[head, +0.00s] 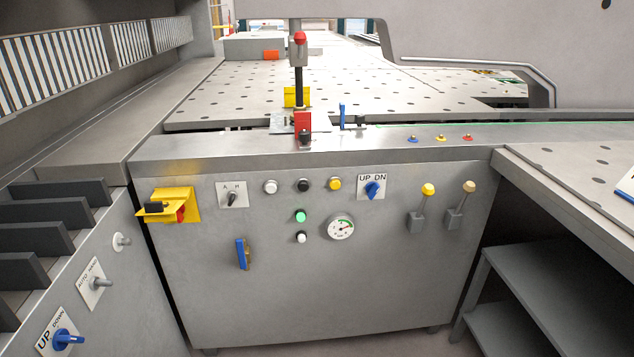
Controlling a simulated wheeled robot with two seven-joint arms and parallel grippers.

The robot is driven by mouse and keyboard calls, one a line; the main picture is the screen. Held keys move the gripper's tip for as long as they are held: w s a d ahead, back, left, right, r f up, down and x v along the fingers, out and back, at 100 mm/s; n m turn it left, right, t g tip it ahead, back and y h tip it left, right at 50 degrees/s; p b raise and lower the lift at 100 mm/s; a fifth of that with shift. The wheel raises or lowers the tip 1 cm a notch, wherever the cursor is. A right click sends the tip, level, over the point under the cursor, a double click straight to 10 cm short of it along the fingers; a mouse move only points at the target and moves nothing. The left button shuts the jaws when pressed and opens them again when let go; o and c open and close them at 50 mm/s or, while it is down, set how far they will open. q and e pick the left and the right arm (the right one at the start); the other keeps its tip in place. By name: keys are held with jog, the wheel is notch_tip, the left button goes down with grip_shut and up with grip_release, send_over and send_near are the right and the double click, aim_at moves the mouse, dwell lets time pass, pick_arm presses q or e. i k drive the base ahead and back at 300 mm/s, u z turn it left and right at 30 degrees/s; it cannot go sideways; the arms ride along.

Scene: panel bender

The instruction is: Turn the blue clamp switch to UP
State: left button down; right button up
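Two blue switches with UP labels are in the head view. One blue switch (372,190) sits on the front panel under a white "UP DN" plate; I cannot tell for sure which way its knob points. The other blue switch (66,339) is at the lower left, on a white plate marked UP on the left and DOWN on the right; its handle sticks out toward the right. No label that I can read says which one is the clamp switch. Neither of my grippers is in view, and nothing touches either switch.
The grey front panel (300,285) also carries an A/H selector (232,198), round buttons, a gauge (341,227), a yellow-shrouded red button (182,213), a blue handle (241,253) and two yellow-tipped levers (428,191). A grey side table (590,175) juts out at right.

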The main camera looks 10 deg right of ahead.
aim_at(371, 188)
jog(key=u, duration=0.45)
jog(key=i, duration=0.85)
